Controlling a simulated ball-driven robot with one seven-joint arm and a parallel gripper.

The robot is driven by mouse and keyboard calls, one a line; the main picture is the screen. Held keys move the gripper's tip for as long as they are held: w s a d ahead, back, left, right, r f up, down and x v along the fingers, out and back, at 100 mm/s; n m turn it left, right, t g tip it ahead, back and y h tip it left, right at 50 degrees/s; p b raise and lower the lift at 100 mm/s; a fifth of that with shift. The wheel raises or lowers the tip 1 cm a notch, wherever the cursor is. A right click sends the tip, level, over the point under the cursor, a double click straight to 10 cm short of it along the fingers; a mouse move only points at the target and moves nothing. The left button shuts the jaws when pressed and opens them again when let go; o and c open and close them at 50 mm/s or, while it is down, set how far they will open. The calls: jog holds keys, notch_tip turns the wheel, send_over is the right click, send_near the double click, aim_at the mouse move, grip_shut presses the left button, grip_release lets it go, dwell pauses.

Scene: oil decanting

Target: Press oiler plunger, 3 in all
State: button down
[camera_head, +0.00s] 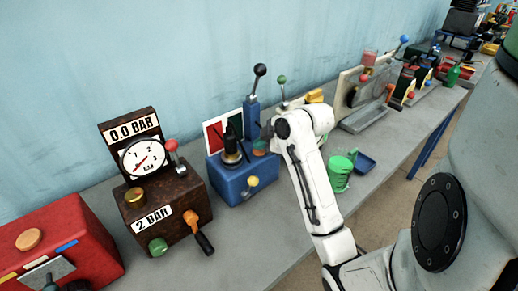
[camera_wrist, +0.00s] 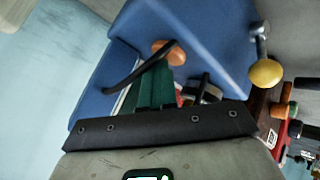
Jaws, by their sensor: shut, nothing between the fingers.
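A dark oiler (camera_head: 232,156) with a round base and a thin upright part stands on the blue box (camera_head: 232,184) in the head view. In the wrist view a curved black spout-like part (camera_wrist: 138,68) and a dark, shiny round part (camera_wrist: 205,90) show over the blue box (camera_wrist: 195,35); the plunger cannot be told apart. My gripper (camera_wrist: 160,125) shows in the wrist view as a black bar, its fingertips hidden. In the head view my wrist is just right of the oiler. The gripper is shut and empty; whether it touches the plunger cannot be told.
The blue box bears an orange disc (camera_head: 259,147), a yellow knob (camera_head: 252,181) and a red-green panel (camera_head: 223,131). A rusty gauge box (camera_head: 160,205) stands to the left. Bare bench lies in front.

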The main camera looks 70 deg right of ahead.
aim_at(262, 152)
jog(key=shift+r+p, duration=0.55)
jog(key=shift+r, duration=0.25)
jog(key=shift+r, duration=0.1)
notch_tip(262, 152, up, 5)
jog(key=p, duration=0.4)
dwell(2.4)
